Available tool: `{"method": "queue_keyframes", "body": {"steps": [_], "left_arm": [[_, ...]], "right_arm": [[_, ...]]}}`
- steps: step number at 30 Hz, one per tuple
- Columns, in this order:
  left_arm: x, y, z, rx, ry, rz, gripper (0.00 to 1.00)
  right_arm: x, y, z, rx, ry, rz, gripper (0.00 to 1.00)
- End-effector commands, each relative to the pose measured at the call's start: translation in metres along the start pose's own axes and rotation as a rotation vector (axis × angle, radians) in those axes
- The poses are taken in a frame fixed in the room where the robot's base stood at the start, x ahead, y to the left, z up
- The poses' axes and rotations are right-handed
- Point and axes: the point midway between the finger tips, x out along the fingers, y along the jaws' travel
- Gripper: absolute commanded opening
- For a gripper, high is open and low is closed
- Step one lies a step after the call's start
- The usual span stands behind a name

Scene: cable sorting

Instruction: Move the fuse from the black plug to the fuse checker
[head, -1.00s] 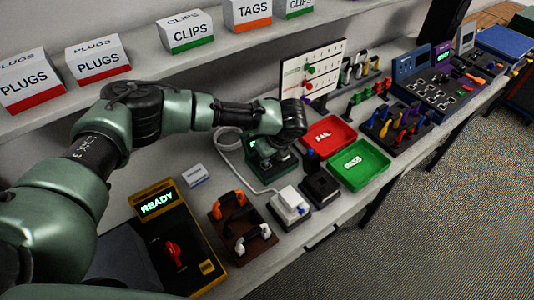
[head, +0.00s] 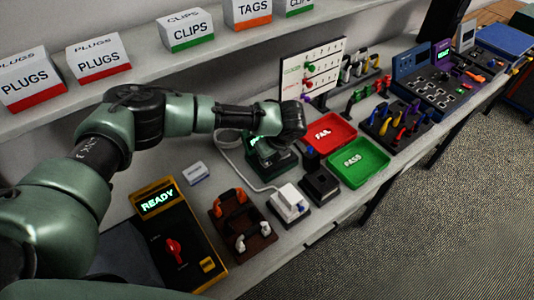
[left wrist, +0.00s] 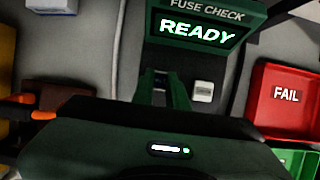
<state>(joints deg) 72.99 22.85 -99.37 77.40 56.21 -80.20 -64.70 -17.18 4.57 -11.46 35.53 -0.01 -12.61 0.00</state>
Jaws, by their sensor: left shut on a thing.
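The green fuse checker (head: 272,160) stands on the bench beneath my left wrist. Its lit screen reads READY in the left wrist view (left wrist: 196,30). My left gripper (left wrist: 160,88) is right in front of the checker, above its base. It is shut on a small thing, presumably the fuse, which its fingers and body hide. Whether that thing touches the checker cannot be told. The black plug (head: 320,186) appears as a dark block on the bench, to the right of a white plug (head: 289,202) with a grey cable. My right gripper is not in view.
A red FAIL tray (head: 340,122) and a green PASS tray (head: 376,176) lie right of the checker. A yellow-edged READY tester (head: 208,262) and a brown rack (head: 262,240) stand in front. A board (head: 322,55) stands behind.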

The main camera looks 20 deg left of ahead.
Motion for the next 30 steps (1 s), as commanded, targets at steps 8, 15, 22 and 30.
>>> {"method": "queue_keyframes", "body": {"steps": [8, 15, 22, 30], "left_arm": [[0.0000, 0.0000, 0.0000, 0.000, 0.000, 0.000, 0.00], [0.0006, 0.0001, -0.0005, 0.000, 0.001, 0.000, 0.00], [0.0030, 0.0003, -0.0011, 0.000, 0.000, 0.001, 0.00], [0.0029, 0.0001, -0.0011, 0.000, 0.000, 0.000, 0.31]], "right_arm": [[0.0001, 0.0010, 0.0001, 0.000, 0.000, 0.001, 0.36], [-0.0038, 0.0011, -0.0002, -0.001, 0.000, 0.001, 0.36], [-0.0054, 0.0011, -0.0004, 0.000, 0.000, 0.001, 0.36], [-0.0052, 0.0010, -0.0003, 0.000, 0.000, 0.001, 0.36]]}}
